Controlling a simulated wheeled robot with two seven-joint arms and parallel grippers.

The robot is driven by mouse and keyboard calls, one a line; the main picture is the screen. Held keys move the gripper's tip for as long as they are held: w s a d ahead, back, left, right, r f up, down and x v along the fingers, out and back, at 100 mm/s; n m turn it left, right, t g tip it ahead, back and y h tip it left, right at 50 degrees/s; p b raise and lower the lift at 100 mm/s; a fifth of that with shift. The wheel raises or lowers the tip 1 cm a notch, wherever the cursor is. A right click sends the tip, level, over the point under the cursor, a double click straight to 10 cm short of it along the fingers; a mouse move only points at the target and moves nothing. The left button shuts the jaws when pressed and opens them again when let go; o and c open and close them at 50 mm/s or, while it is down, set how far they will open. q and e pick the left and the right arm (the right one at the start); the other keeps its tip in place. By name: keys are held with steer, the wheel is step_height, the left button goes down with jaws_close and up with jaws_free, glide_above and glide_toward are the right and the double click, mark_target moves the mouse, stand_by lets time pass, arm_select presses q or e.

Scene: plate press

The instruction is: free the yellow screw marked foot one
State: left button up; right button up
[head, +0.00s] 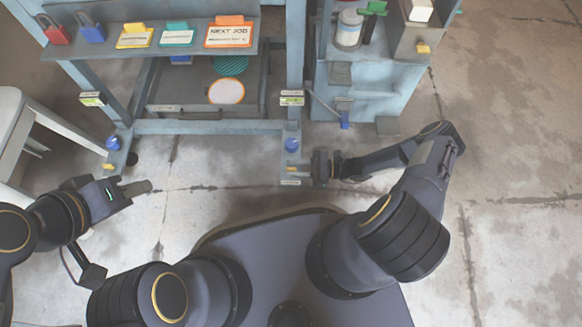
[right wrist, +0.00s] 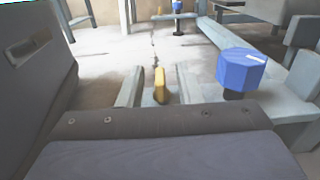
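A yellow screw (head: 292,168) sits low at the press's right front foot, below a blue knob (head: 291,144). The right wrist view shows this yellow screw (right wrist: 160,85) upright between my right gripper's two grey fingers, with gaps visible on both sides. My right gripper (head: 309,166) is open at this foot, reaching in from the right. A second yellow screw (head: 108,167) is at the left front foot, below another blue knob (head: 113,143). My left gripper (head: 139,188) is over the floor near that foot, apart from it; its opening is unclear. Foot markings are unreadable.
The press frame's crossbar (head: 215,127) joins the feet. A shelf above holds a red padlock (head: 55,32), a blue padlock (head: 91,30) and several coloured cards, one reading "NEXT JOB" (head: 229,32). A side cabinet (head: 375,85) stands at right. Floor between the feet is clear.

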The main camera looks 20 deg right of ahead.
steer(key=shift+x, duration=0.9)
jaws_close()
steer(key=n+g, duration=0.2)
steer(key=g, duration=0.1)
steer(key=shift+g+y, duration=0.3)
steer(key=shift+g, duration=0.1)
steer(key=shift+n+g, duration=1.3)
steer(key=shift+g, duration=0.4)
jaws_free()
